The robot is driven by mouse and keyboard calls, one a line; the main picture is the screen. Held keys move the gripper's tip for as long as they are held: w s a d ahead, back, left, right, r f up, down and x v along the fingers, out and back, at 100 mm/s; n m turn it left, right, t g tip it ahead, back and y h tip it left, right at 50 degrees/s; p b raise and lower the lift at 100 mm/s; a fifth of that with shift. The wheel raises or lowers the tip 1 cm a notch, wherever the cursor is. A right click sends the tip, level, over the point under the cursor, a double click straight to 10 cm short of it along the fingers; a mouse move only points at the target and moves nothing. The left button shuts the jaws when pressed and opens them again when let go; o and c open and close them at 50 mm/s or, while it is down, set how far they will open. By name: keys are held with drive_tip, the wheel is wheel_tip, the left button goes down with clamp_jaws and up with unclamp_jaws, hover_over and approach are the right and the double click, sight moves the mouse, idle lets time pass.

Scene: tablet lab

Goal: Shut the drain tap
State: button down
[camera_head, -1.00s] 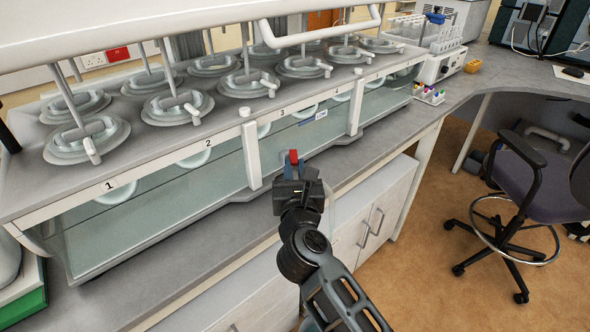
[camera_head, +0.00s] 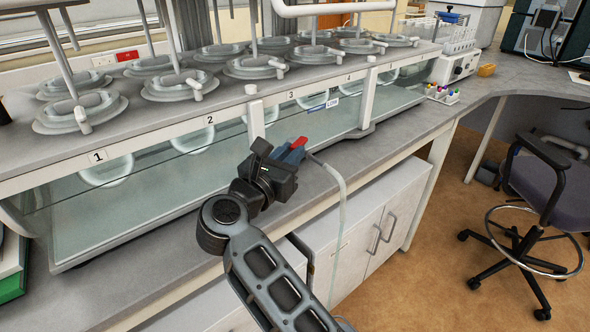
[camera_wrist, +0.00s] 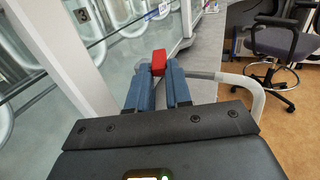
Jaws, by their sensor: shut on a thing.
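The drain tap's red handle (camera_head: 299,143) shows at the front of the glass-walled bath, right of the middle post. In the wrist view the red handle (camera_wrist: 158,62) is at the tips of my two blue fingers. My gripper (camera_head: 291,152) is shut on this handle; it also shows in the wrist view (camera_wrist: 158,74). A pale hose (camera_head: 341,195) leaves the tap to the right and hangs down over the bench edge. The tap's body is mostly hidden behind my fingers.
The bath (camera_head: 150,192) has a numbered rail and several lidded vessels with shafts. White cabinets (camera_head: 345,240) stand below the bench. A rack of coloured caps (camera_head: 442,97) is at the right; a chair (camera_head: 540,200) stands on the floor beyond.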

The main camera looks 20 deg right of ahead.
drive_tip(key=shift+w+a+m+g+h+b, duration=0.2)
drive_tip(key=shift+m+g+h+b, duration=0.25)
drive_tip(key=shift+b, duration=0.2)
drive_tip(key=shift+w+a+m+g+h+b, duration=0.15)
drive_tip(key=shift+m+g+h+b, duration=0.15)
drive_tip(key=shift+g+b, duration=0.3)
drive_tip(key=shift+d, duration=0.1)
drive_tip(key=c, duration=1)
unclamp_jaws()
drive_tip(key=shift+c, duration=0.2)
drive_tip(key=shift+d+r+p, duration=0.1)
drive_tip(key=shift+p, duration=0.35)
